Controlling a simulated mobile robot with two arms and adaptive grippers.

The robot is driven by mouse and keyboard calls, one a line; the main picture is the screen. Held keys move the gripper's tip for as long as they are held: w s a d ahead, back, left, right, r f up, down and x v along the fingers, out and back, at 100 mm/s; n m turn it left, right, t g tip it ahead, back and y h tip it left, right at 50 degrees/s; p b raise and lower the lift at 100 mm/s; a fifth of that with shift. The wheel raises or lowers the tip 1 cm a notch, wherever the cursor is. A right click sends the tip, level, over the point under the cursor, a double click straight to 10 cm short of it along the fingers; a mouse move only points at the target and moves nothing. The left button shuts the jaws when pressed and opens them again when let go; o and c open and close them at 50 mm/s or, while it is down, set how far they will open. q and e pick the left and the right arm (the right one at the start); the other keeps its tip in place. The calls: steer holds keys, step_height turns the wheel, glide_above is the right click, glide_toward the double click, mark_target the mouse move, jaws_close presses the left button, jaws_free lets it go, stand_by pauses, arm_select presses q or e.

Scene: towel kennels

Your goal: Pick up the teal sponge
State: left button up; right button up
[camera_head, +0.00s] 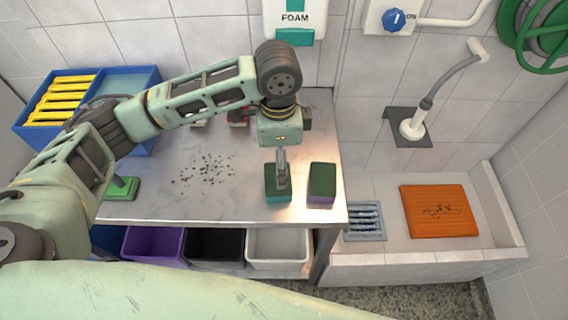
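The teal sponge (278,199) lies near the front right of the metal table, with a dark green top and a teal side. My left gripper (282,182) points down right over it, and its fingers cover part of the top. The fingers show almost edge-on, so I cannot tell whether they are open, or whether they touch the sponge. My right gripper is not in view.
A purple sponge with a green top (322,183) sits close to the right. Dark crumbs (207,170) lie on the table (160,205). A green brush (122,188) is at the left edge. Right of the table is a basin with an orange mat (439,212).

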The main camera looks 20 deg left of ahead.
arm_select(q)
steer(key=f, duration=0.1)
steer(key=s+f, duration=0.1)
steer(key=f+p, duration=0.1)
steer(key=shift+s+a, duration=0.1)
steer(key=shift+s, duration=0.2)
steer(key=f, duration=0.3)
steer(key=shift+w+p, duration=0.25)
steer(key=shift+p, duration=0.1)
steer(key=shift+f, duration=0.6)
steer(key=c, duration=0.8)
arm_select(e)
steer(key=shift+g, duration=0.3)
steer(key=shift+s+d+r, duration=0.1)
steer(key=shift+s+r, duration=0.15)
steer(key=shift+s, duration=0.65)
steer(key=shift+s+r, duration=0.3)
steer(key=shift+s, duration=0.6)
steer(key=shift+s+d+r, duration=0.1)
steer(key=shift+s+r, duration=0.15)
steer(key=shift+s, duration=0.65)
